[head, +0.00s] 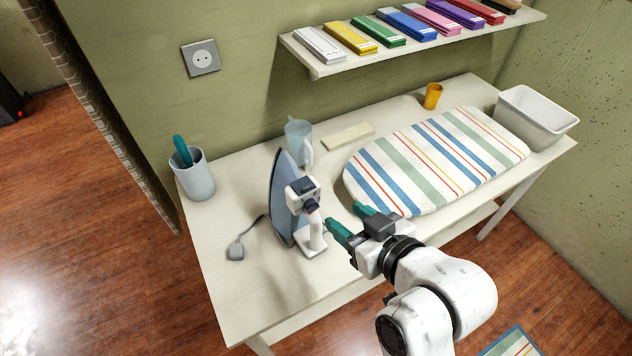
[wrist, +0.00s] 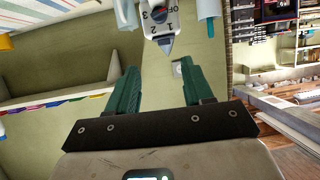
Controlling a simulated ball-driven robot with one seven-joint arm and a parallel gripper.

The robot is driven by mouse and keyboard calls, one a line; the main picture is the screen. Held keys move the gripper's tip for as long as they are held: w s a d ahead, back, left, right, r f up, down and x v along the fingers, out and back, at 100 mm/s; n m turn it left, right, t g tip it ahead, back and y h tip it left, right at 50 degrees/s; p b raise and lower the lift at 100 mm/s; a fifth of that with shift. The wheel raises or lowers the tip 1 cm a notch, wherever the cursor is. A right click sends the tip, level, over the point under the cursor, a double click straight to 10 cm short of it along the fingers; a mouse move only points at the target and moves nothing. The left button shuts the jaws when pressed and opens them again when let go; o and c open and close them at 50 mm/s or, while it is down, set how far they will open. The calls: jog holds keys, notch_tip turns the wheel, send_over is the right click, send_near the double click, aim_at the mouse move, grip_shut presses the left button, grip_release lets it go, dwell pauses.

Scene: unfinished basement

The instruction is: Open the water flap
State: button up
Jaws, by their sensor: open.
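A steam iron (head: 284,200) stands upright on the table, its blue soleplate facing left and its white body and handle facing my gripper. A dark patch (head: 303,185) lies on its white front. In the wrist view the iron's white part (wrist: 150,20) shows at the top edge, with a numbered dial and a pointed grey tip (wrist: 166,45). I cannot tell for certain which part is the water flap or whether it is shut. My gripper (head: 349,219), with green fingers, is open and empty, to the right of the iron and apart from it. It also shows in the wrist view (wrist: 155,68).
A striped ironing board (head: 440,160) lies right of my gripper. A jug (head: 298,140) stands behind the iron, a cup (head: 195,175) at the left and a white bin (head: 535,115) at the right. The plug (head: 237,248) lies on the table (head: 250,300), whose front strip is clear.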

aim_at(308, 187)
jog(key=x, duration=0.3)
jog(key=p+x, duration=0.1)
jog(key=x, duration=0.3)
jog(key=r+p+x, duration=0.1)
jog(key=x, duration=0.3)
jog(key=shift+w+a+r, duration=0.1)
jog(key=shift+a, duration=0.3)
jog(key=shift+c, duration=0.2)
